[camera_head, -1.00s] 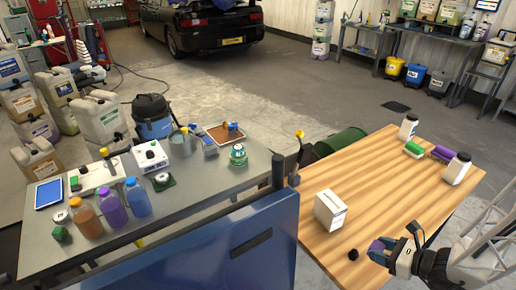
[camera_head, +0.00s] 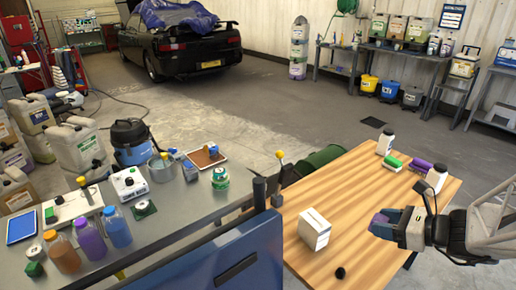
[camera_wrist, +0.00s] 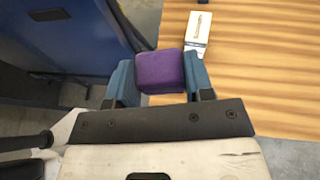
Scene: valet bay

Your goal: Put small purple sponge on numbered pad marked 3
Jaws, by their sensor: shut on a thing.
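The small purple sponge (camera_head: 379,220) is a purple block held between the blue fingers of my gripper (camera_head: 386,222), over the right part of the wooden table (camera_head: 360,190). The wrist view shows the sponge (camera_wrist: 160,71) squeezed between both fingertips of the gripper (camera_wrist: 160,78). It looks raised above the wood. On the grey bench (camera_head: 180,215) at the left lies a dark green square (camera_head: 148,212) with a white disc on it. I cannot make out any pad marked 3.
A white box (camera_head: 314,230) and a small black knob (camera_head: 340,272) are on the wooden table near my gripper. White bottles (camera_head: 385,144), a green block (camera_head: 392,163) and a purple roll (camera_head: 419,164) stand at its far end. A blue panel (camera_head: 235,255) separates table and bench.

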